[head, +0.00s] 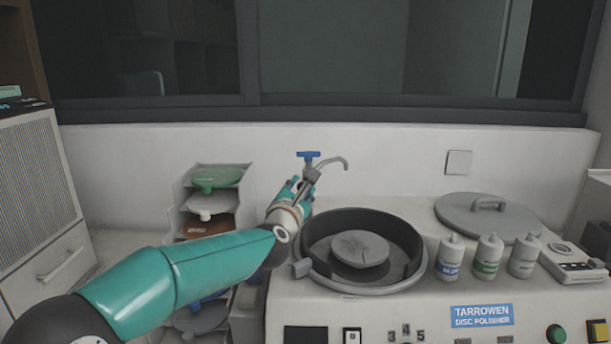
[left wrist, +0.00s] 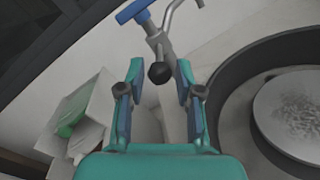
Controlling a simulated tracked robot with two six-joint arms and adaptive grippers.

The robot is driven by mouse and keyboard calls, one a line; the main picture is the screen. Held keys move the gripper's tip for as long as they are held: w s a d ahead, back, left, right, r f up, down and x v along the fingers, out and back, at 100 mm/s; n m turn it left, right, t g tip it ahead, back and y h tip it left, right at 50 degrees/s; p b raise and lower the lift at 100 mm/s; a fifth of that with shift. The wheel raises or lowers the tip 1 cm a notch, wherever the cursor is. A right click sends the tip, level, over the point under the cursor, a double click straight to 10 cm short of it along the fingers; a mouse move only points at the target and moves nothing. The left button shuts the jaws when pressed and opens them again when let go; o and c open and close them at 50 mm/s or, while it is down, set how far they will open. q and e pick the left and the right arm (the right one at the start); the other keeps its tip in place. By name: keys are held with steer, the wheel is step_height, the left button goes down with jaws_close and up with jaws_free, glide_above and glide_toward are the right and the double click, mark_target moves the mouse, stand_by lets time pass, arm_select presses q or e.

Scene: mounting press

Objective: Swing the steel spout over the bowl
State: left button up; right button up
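The steel spout (head: 334,162) is a thin curved pipe behind the bowl, with a blue tap handle (head: 308,154) at its base. Its tip points right and shows above and behind the bowl's back rim in the head view. The bowl (head: 407,232) is a round dark basin holding a grey disc (head: 360,248). My left gripper (head: 303,184) is just in front of the tap. In the left wrist view my left gripper (left wrist: 159,68) has its fingers apart, with a black ball knob (left wrist: 159,73) on the tap stem showing between the fingertips. Contact is not clear. My right gripper is out of view.
Three bottles (head: 488,256) stand right of the bowl. A grey round lid (head: 487,214) lies behind them. A wall is close behind the tap.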

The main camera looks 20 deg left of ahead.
arm_select(q)
steer(key=shift+w+a+p, duration=0.15)
steer(key=shift+w+p, duration=0.5)
steer(key=shift+w, duration=1.4)
steer(key=c, duration=0.6)
steer(key=shift+f, duration=0.1)
jaws_close()
steer(key=shift+w, duration=0.1)
